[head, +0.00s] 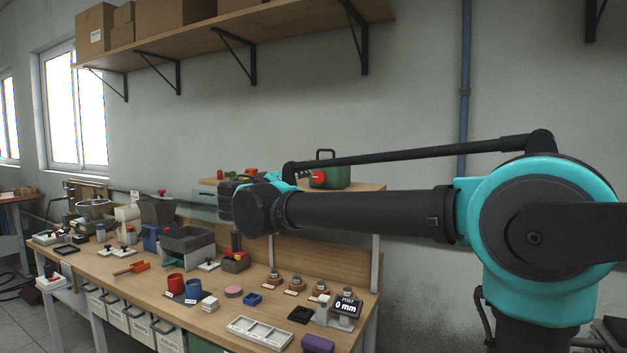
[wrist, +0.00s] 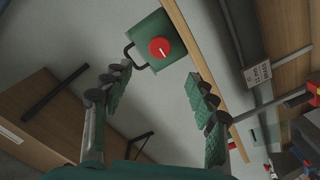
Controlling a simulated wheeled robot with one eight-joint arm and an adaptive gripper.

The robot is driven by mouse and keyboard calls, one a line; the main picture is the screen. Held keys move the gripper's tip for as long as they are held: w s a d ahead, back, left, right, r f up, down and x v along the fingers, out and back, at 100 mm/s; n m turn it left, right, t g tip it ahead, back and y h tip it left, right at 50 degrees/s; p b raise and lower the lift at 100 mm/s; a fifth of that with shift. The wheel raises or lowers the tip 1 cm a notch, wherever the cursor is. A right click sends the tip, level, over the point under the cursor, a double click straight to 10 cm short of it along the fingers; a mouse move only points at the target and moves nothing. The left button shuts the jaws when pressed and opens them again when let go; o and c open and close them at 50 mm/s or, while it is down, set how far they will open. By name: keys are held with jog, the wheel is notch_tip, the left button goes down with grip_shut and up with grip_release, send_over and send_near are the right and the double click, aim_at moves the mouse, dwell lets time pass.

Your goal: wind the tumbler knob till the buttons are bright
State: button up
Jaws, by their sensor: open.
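A green box with a black handle stands on the raised wooden shelf behind the bench in the head view (head: 341,175). A round red knob (head: 317,178) is on its side. In the wrist view the box (wrist: 152,27) hangs at the top, and its red knob (wrist: 160,48) with a pale line faces the camera. My gripper (wrist: 157,80) is open and empty, its two fingers spread, with the knob beyond the fingertips and untouched. In the head view my dark wrist hides the fingers. I cannot make out which buttons are meant or whether any are bright.
Small red and green items (head: 251,171) sit on the raised shelf left of the box. A high shelf with cardboard boxes (head: 160,15) runs above.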

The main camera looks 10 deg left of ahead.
jog(key=s+a+n, duration=0.1)
jog(key=s+n, duration=0.2)
jog(key=n, duration=1)
jog(key=s+a+n, duration=0.1)
jog(key=s+n, duration=0.1)
jog(key=n, duration=1.2)
jog(key=x, duration=1.7)
jog(key=shift+d+f, duration=0.2)
jog(key=shift+w, duration=0.1)
jog(key=c, duration=1.2)
jog(key=shift+o, duration=0.2)
jog(key=shift+m, duration=0.3)
